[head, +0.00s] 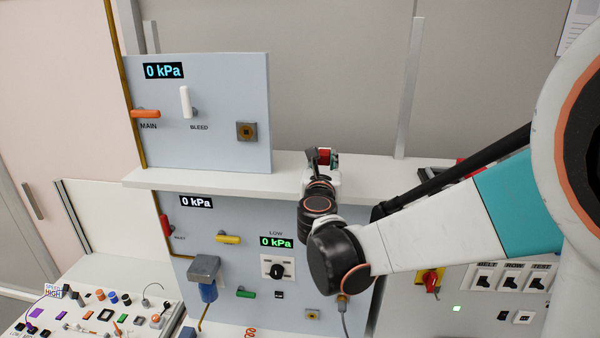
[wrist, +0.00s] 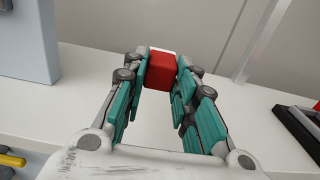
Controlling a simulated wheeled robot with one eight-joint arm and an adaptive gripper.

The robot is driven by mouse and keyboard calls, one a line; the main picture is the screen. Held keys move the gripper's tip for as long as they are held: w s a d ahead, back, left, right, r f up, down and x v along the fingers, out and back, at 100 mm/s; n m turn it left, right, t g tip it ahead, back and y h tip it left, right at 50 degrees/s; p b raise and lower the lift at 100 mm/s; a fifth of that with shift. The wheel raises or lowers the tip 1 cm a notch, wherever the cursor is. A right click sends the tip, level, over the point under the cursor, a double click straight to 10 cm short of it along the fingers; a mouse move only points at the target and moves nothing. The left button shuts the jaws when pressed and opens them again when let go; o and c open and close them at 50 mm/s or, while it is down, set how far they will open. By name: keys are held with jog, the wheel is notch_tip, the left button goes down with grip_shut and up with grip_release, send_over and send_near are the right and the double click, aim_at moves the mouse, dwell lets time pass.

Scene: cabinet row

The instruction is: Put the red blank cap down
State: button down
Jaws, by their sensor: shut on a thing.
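The red blank cap (wrist: 161,70) is a small red block between the fingertips of my gripper (wrist: 162,78) in the wrist view. My gripper is shut on it. In the head view the red cap (head: 325,156) shows at the end of my gripper (head: 318,157), over the white shelf (head: 290,180) right of the upper panel. I cannot tell whether the cap touches the shelf or is a little above it.
The upper grey panel (head: 205,135) with levers stands on the shelf to the left. A black and red object (wrist: 302,128) lies on the shelf to the right. The shelf around my gripper is bare. A lower panel (head: 225,290) with knobs is below.

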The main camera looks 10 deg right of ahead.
jog(key=shift+w+f, duration=0.1)
jog(key=shift+f, duration=2.15)
jog(key=shift+f, duration=0.1)
jog(key=shift+f, duration=0.25)
jog(key=shift+b, duration=0.35)
jog(key=shift+s+f, duration=0.15)
jog(key=shift+s, duration=0.05)
